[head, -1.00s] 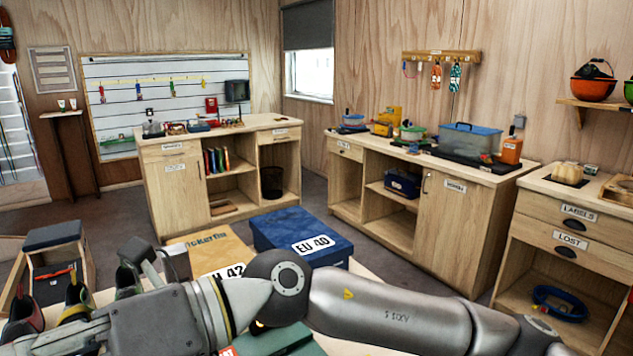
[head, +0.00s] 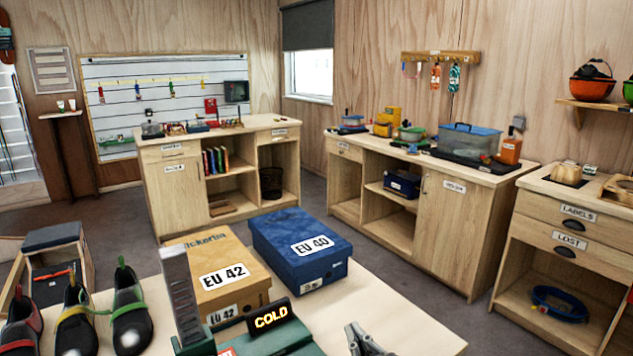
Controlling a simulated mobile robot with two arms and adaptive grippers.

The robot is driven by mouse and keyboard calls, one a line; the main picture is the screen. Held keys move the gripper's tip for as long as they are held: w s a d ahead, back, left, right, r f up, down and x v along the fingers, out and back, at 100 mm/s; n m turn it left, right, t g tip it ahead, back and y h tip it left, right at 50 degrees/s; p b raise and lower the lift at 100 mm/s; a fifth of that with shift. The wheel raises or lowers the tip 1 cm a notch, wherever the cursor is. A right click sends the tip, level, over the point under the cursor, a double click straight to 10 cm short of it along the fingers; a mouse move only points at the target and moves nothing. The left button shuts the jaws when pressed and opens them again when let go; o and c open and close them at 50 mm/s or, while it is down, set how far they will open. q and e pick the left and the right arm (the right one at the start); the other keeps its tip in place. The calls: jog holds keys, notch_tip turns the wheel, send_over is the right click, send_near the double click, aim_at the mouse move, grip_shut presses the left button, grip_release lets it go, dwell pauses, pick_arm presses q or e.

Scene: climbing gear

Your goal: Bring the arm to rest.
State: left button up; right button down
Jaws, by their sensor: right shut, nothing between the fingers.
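My right gripper (head: 362,338) shows at the bottom edge, right of centre, low over the near table (head: 405,311). Its grey fingers are shut with nothing between them. The rest of that arm is below the picture. My left gripper is not in view.
Boxes marked EU 42 (head: 208,259) and EU 40 (head: 292,229) stand behind the device. Several climbing shoes (head: 130,318) stand at the left. The table right of the gripper is clear. Wooden cabinets (head: 446,232) line the back and right.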

jog(key=s+d+f+m+g+h, duration=0.1)
jog(key=s+d+f+g, duration=0.3)
jog(key=f, duration=0.4)
jog(key=s+d+f+m+g+h, duration=0.2)
jog(key=s+d+f, duration=0.2)
jog(key=s+f, duration=0.25)
jog(key=s+d+f+m+g, duration=0.1)
jog(key=s+d+f+g, duration=0.2)
jog(key=s+f, duration=0.35)
jog(key=s+d+f+g, duration=0.3)
jog(key=s, duration=0.6)
notch_tip(320, 180, down, 25)
jog(key=g, duration=0.2)
jog(key=s+d+f+h, duration=0.1)
jog(key=s+d+f, duration=0.1)
jog(key=s+f, duration=1.4)
jog(key=shift+s+d+f+g, duration=0.15)
jog(key=shift+s+f+g, duration=0.25)
jog(key=shift+s, duration=0.55)
